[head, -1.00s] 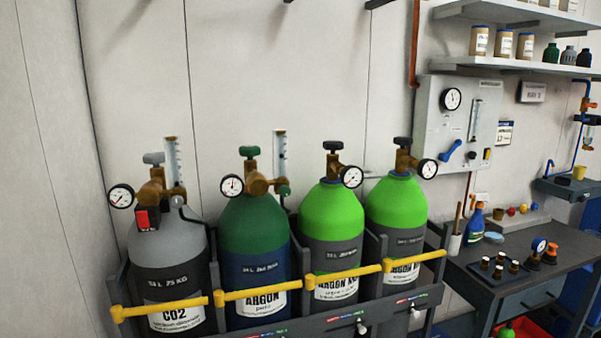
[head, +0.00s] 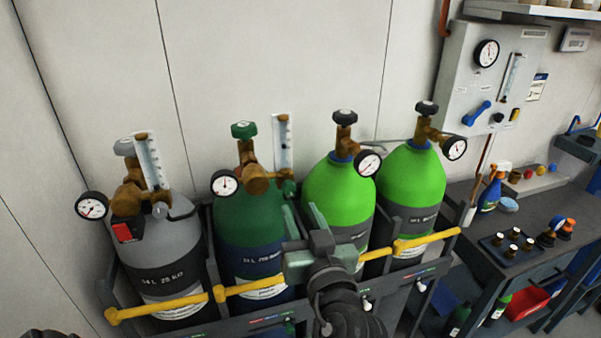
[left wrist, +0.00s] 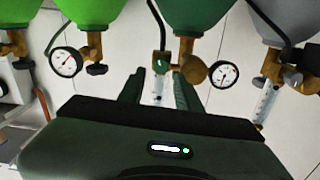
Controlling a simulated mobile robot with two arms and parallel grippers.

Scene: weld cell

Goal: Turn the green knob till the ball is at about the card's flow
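The dark green argon cylinder (head: 250,215) stands second from the left. A flowmeter with a clear upright tube (head: 283,150) sits on its brass regulator (head: 256,178). A small green knob (head: 289,188) is at the tube's foot; it also shows in the left wrist view (left wrist: 161,66). I cannot make out the ball's height. My left gripper (head: 299,210) is open and empty, its fingers pointing up just below the knob. In the left wrist view the knob lies beyond and between the fingertips (left wrist: 160,76), apparently apart from them. A small card (head: 536,87) hangs on the wall, unreadable.
A grey CO2 cylinder (head: 165,250) and two bright green cylinders (head: 338,190) flank the argon one. A yellow bar (head: 430,240) crosses the rack's front. Another green knob (head: 244,130) tops the argon valve. A workbench (head: 540,220) stands at right.

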